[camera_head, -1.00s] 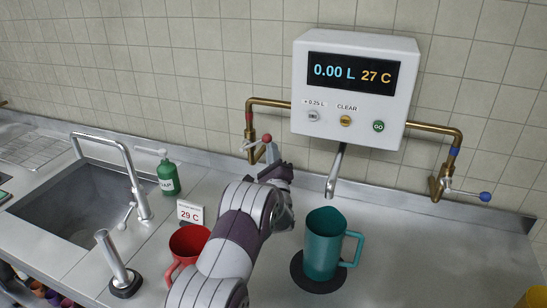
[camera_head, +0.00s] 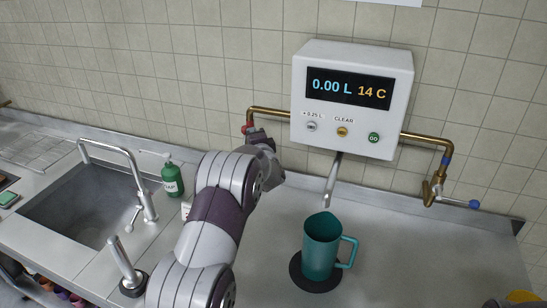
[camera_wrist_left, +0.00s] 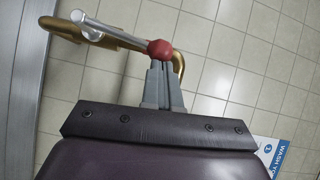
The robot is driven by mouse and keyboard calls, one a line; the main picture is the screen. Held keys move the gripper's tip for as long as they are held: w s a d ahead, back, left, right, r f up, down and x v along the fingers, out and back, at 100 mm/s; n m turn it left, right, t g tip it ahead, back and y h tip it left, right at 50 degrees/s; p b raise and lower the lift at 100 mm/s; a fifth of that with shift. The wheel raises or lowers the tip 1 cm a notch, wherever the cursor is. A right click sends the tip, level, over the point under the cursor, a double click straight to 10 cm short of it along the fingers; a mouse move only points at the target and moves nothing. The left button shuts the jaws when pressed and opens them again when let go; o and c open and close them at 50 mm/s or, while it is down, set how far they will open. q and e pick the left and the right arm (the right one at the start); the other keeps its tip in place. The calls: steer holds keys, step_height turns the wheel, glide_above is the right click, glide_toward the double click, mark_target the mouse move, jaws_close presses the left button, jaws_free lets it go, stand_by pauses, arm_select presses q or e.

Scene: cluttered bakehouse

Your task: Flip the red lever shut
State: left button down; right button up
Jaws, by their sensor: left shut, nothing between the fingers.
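The red lever shows in the wrist view as a silver bar with a red ball knob (camera_wrist_left: 159,49) at its end, beside a bent brass pipe. My left gripper (camera_wrist_left: 162,75) is shut and empty, with its fingertips right below the knob, touching or very close to it. In the head view my left gripper (camera_head: 260,136) is in front of the left tap and hides the lever. Only the red collar (camera_head: 243,129) of that pipe shows beside it. My right gripper is in neither view.
A white dispenser box (camera_head: 352,62) on the wall reads 0.00 L and 14 C. A teal jug (camera_head: 320,248) stands on a dark round mat below its spout (camera_head: 331,182). The blue-knobbed lever (camera_head: 473,204) is at the right. A green soap bottle (camera_head: 171,180) stands by the sink (camera_head: 85,205).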

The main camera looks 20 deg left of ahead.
arm_select(q)
steer(key=shift+a+r+n+g+p, duration=0.35)
steer(key=shift+a+n+p, duration=0.25)
steer(key=shift+a+p, duration=0.15)
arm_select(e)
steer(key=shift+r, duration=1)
arm_select(q)
steer(key=shift+h, duration=0.4)
